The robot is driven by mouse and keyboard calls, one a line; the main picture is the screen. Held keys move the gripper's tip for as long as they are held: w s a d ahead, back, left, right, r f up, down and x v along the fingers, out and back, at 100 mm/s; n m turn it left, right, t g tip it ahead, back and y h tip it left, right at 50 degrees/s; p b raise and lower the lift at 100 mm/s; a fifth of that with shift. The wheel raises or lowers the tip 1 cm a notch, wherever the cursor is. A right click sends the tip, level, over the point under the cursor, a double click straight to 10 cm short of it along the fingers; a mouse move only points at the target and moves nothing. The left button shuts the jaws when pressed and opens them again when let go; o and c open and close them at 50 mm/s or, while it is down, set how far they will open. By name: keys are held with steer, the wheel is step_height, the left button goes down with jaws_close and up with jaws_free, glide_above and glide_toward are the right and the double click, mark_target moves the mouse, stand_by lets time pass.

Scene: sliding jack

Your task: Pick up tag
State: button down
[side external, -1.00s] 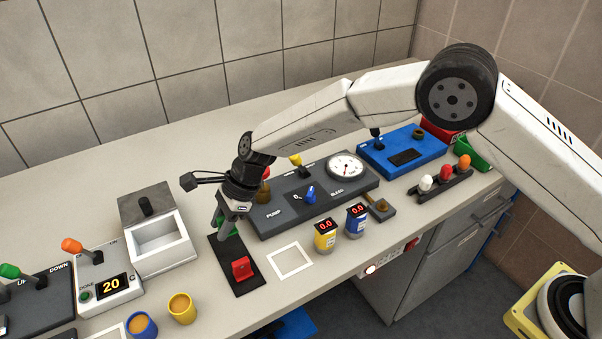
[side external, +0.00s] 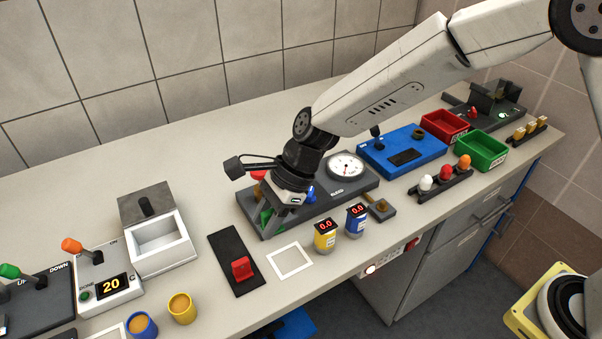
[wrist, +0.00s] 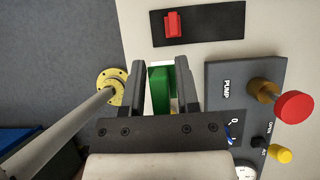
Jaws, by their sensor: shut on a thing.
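A green tag (wrist: 160,92) sits between the two fingers of my gripper (wrist: 160,70) in the wrist view, and the gripper is shut on it. In the side view my gripper (side external: 273,221) is in front of the left part of the grey pump panel (side external: 352,188), and a bit of the green tag (side external: 265,218) shows between the fingers. The height of the tag over the panel is hard to tell. A red tag (side external: 241,268) stands on the black strip (side external: 222,247), left of my gripper. It also shows in the wrist view (wrist: 173,22).
A white square outline (side external: 288,261) lies right of the black strip. Yellow (side external: 325,238) and blue (side external: 356,221) canisters with red displays stand in front of the panel. A white box (side external: 160,240) is at left. Red and green bins (side external: 483,150) are at right.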

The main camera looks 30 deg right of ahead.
steer(key=shift+s+d+r, duration=0.3)
steer(key=shift+s+d, duration=0.05)
steer(key=shift+s, duration=0.25)
stand_by(0.3)
steer(key=s+d+n+g, duration=0.3)
steer(key=s+d+n, duration=0.2)
steer(key=s+d, duration=0.5)
steer(key=shift+h, duration=0.3)
steer(key=w+a+f, duration=0.2)
steer(key=w, duration=0.1)
steer(key=w+a+f, duration=0.2)
steer(key=w+f, duration=0.1)
steer(key=w+a+f, duration=0.2)
steer(key=w+f, duration=0.1)
steer(key=shift+w+a+f, duration=0.2)
steer(key=shift+w+a, duration=0.15)
steer(key=shift+w+a+f+t, duration=0.25)
steer(key=shift+w+f+t, duration=0.05)
steer(key=shift+w+f, duration=0.25)
steer(key=shift+f, duration=0.1)
